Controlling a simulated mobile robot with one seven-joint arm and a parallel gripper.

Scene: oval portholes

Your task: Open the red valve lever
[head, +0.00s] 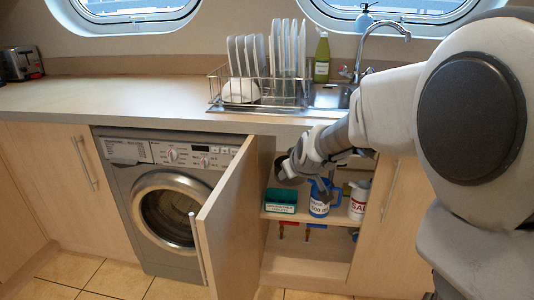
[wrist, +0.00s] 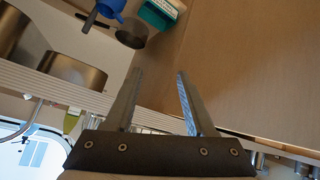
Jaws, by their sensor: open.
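The red valve lever (head: 281,225) is small in the head view, low in the open cabinet under the shelf, with a brass-coloured body below it. A blue lever (head: 316,226) is to its right. Neither lever can be made out in the wrist view. My gripper (wrist: 159,72) is open and empty, its two fingers apart. In the head view my gripper is in front of the cabinet's upper opening, above and in front of the red lever and apart from it.
The open cabinet door (head: 225,215) stands left of the opening; its panel (wrist: 240,65) fills the wrist view's right. On the shelf are a green box (head: 281,200), a blue jug (head: 319,208) and a white bottle (head: 358,200). The sink counter (head: 150,101) is above.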

